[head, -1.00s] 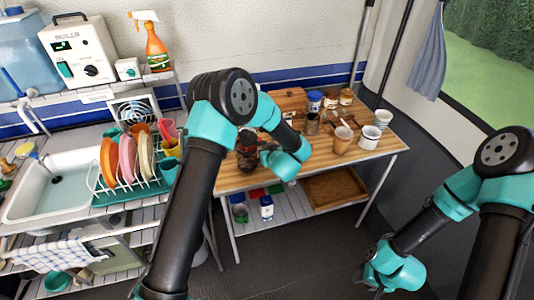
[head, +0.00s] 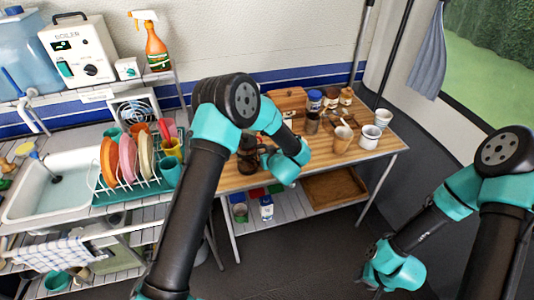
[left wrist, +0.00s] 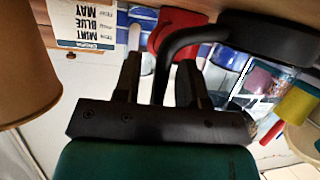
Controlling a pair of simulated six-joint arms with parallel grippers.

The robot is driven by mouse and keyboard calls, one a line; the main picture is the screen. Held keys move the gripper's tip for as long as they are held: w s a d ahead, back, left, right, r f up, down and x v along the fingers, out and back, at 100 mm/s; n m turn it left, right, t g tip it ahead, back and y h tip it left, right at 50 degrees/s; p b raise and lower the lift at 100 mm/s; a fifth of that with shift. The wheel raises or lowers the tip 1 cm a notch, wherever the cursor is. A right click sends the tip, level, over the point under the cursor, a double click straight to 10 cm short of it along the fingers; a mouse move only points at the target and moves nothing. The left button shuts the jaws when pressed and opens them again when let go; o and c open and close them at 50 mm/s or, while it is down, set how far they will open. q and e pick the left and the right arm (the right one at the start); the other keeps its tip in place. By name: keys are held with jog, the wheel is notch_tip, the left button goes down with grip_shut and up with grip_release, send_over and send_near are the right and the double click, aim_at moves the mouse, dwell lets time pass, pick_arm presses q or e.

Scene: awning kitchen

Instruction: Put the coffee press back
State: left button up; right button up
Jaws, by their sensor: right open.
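The coffee press (head: 247,160), dark with a glass body, stands on the left part of the wooden table. In the left wrist view, which is upside down, its black base (left wrist: 268,38) is by the tabletop and its black handle (left wrist: 163,62) runs between my left fingers. My left gripper (left wrist: 158,82) is open around the handle, with a gap on at least one side. In the head view its fingers are largely hidden behind my own wrist. My right gripper (head: 378,283) is open and empty, low at the right, away from the table.
A tan cup (head: 342,140), white mugs (head: 370,137) and several jars (head: 314,100) crowd the table's right and back. A dish rack (head: 130,192) stands left of the table.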

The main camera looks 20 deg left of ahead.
pick_arm(q)
jog(key=shift+r, duration=0.15)
jog(key=shift+s+d+r, duration=0.1)
jog(key=shift+s+d, duration=0.05)
jog(key=v, duration=1.1)
jog(key=shift+s, duration=0.25)
jog(key=shift+w+d, duration=0.1)
